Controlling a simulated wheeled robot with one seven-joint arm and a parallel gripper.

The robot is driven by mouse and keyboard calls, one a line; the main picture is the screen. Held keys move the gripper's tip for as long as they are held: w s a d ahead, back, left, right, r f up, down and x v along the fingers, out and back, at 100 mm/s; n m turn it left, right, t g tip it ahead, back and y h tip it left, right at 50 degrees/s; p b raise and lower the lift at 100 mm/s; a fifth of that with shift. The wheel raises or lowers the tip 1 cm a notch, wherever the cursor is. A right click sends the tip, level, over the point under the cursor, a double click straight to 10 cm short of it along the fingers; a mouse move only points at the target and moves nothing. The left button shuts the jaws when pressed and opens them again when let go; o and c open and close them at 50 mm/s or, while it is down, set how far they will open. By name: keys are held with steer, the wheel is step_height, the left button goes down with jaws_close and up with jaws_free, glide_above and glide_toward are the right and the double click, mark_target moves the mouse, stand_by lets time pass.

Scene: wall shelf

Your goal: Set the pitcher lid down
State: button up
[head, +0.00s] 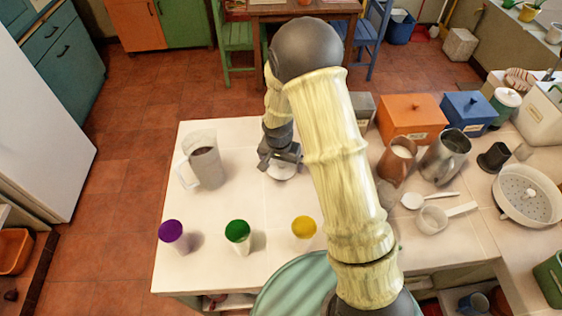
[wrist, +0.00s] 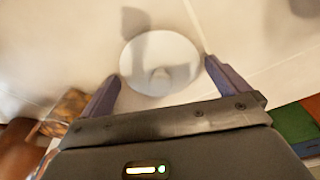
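The pitcher lid (wrist: 160,55) is a round white disc with a small knob, seen from above in the wrist view. My gripper (wrist: 163,68) has its fingers spread across the lid, a tip at each side edge, and appears shut on it. In the head view, the lid (head: 284,173) shows just under my gripper (head: 279,158), over the pale counter (head: 250,200); whether it touches the counter is unclear. The pitcher (head: 205,171) stands upright to the left, lidless, with dark contents.
A purple-topped cup (head: 172,233), a green-topped cup (head: 238,234) and a yellow-topped cup (head: 304,229) stand along the front. An orange box (head: 411,116), a blue box (head: 469,110) and metal jugs (head: 444,158) crowd the right. The counter between pitcher and gripper is clear.

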mark_target(280, 171)
steer(key=shift+r, duration=0.55)
step_height(280, 171, up, 11)
steer(key=s+b, duration=0.1)
steer(key=shift+s+a, duration=0.35)
steer(key=shift+s, duration=0.05)
steer(key=shift+w, duration=0.1)
